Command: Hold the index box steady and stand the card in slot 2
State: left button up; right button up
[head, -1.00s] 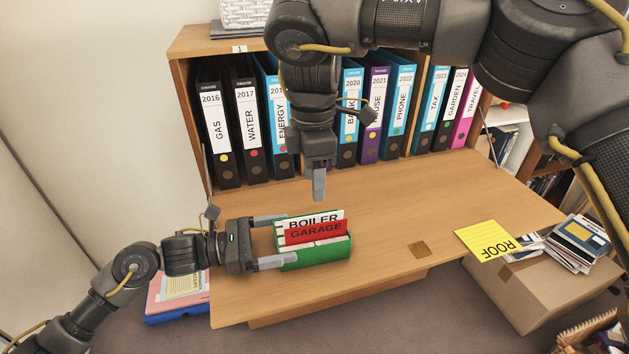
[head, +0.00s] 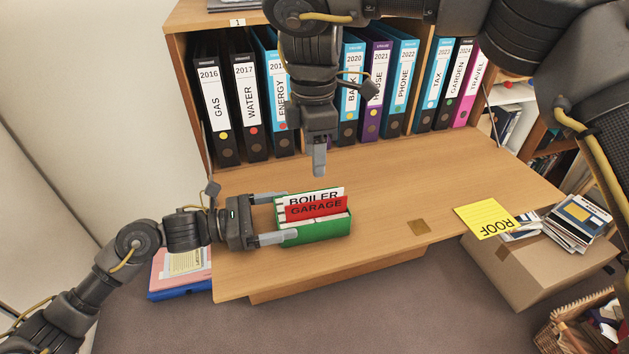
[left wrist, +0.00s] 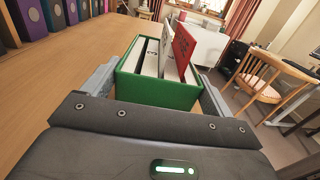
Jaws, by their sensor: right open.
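The green index box (head: 318,234) stands on the desk and holds a white BOILER card (head: 314,195) and a red GARAGE card (head: 316,208) in front of it. My right gripper (head: 319,172) is open and empty, above the desk behind the box. The yellow ROOF card (head: 484,217) lies at the desk's right front edge, partly overhanging.
A row of binders (head: 401,80) stands in the shelf behind. A cardboard box (head: 535,268) with papers stands at the right. The desk (head: 390,190) right of the index box is mostly clear.

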pick_arm(q)
jog(key=shift+o, duration=1.4)
jog(key=v, duration=1.2)
